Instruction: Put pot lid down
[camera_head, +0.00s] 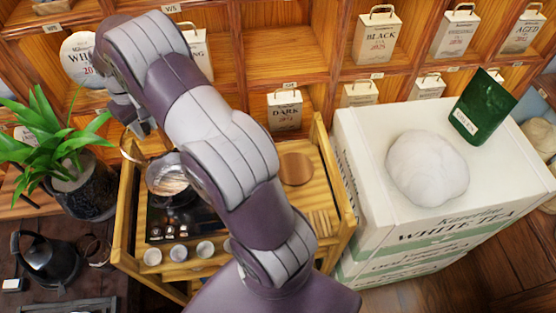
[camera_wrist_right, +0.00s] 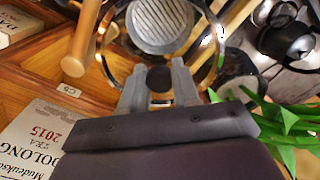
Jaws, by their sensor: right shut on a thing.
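My right gripper (camera_head: 138,126) is at the left of the head view, high beside the pot. In the right wrist view its two fingers (camera_wrist_right: 158,88) are shut on the dark knob of the pot lid (camera_wrist_right: 158,77), a clear lid with a metal rim. In the head view the lid (camera_head: 128,152) shows as a thin ring under the gripper, partly hidden. The pot (camera_head: 168,178) stands on a black stove on the wooden stand, to the right of the lid, partly behind my arm. My left gripper is not in view.
Several small cups (camera_head: 152,257) stand along the stand's front. A potted plant (camera_head: 88,188) is close to the left of the gripper, with a dark kettle (camera_head: 46,258) below. Shelves with paper bags rise behind. A white crate (camera_head: 350,200) stands at the right.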

